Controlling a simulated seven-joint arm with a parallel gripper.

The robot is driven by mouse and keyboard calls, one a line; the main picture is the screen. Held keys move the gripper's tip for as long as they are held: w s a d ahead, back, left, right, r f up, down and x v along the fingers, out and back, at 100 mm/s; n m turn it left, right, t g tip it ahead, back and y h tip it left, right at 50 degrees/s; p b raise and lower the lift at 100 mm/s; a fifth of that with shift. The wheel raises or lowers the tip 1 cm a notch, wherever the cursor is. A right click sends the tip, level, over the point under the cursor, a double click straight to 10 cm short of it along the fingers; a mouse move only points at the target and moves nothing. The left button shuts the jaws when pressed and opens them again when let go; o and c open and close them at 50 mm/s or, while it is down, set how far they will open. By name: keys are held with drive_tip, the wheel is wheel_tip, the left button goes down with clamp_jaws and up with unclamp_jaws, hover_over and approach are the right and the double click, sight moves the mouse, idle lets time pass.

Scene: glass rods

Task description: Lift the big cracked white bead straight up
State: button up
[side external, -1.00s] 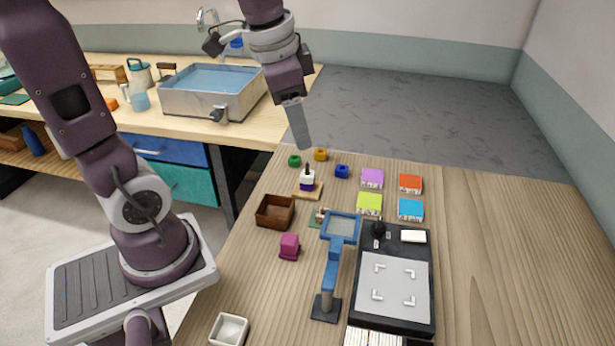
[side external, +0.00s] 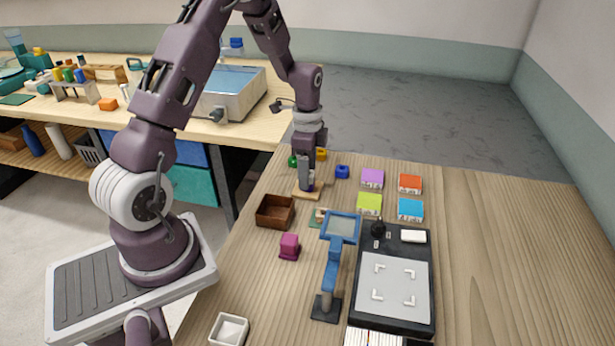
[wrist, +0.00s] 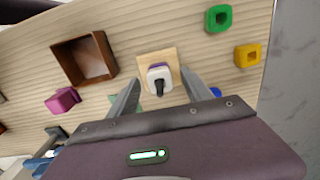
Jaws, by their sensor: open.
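The white bead (wrist: 154,74) sits on a dark upright peg (wrist: 159,88) above a purple bead (wrist: 155,66), on a square wooden base (wrist: 146,58). The wooden base also shows in the side view (side external: 300,193). No crack can be made out at this size. My gripper (wrist: 159,78) is open, pointing down over the peg stand, with one finger on each side of the white bead in the wrist view. I see no contact with the bead. In the side view my gripper (side external: 306,178) hides the white bead and most of the peg.
Green (wrist: 219,18), yellow (wrist: 248,55) and blue (side external: 342,171) blocks lie close by. A brown open box (side external: 275,211) and a magenta block (side external: 289,246) stand nearby. A blue magnifier stand (side external: 333,262) rises in front.

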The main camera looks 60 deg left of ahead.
clamp_jaws()
drive_tip(key=shift+r, duration=0.15)
wheel_tip(320, 180, up, 10)
drive_tip(key=shift+f, duration=0.1)
idle(0.5)
